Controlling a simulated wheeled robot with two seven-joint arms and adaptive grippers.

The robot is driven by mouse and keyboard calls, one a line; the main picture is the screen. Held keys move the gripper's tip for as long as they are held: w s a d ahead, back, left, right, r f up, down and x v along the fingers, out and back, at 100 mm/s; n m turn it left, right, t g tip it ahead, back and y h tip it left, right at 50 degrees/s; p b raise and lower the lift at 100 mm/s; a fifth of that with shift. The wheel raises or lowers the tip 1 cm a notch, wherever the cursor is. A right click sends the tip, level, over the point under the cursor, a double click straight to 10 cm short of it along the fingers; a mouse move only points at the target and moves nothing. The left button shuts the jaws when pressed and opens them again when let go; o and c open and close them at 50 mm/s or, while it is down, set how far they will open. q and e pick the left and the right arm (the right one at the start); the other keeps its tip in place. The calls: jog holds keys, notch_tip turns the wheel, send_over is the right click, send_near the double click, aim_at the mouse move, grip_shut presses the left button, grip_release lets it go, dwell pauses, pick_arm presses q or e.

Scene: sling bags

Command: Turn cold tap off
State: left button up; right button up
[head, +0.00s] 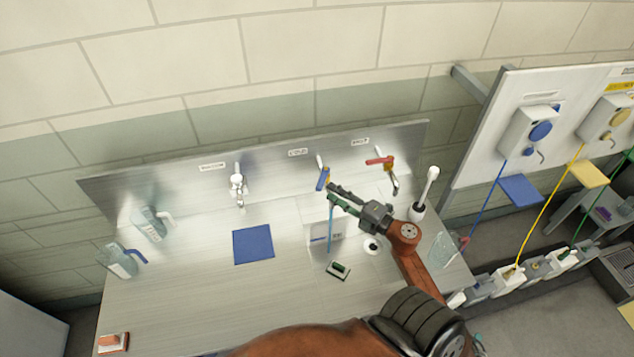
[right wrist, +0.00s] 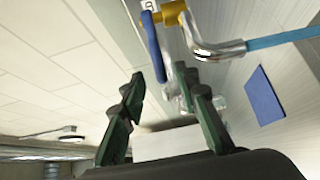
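The cold tap has a blue lever (head: 323,178) and a brass body at the steel backsplash, in the middle of three taps. A blue water stream (head: 331,235) runs down from it. In the right wrist view the blue lever (right wrist: 154,46), brass body (right wrist: 173,12), chrome spout (right wrist: 210,45) and stream (right wrist: 280,38) show beyond my fingers. My right gripper (head: 334,195) is just below and right of the lever in the head view. In the right wrist view its green fingers (right wrist: 163,105) stand apart, with nothing clamped between them. Contact with the lever cannot be told. My left gripper is out of view.
A red-lever tap (head: 380,162) stands right of the cold tap, a chrome tap (head: 238,188) left. A white brush (head: 426,188) stands near my right arm.

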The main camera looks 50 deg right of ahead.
aim_at(320, 183)
jog(key=w, duration=0.2)
jog(key=w+p, duration=0.1)
jog(key=w, duration=0.3)
jog(key=shift+w+a, duration=0.15)
jog(key=shift+a, duration=0.15)
jog(key=shift+c, duration=0.7)
grip_shut()
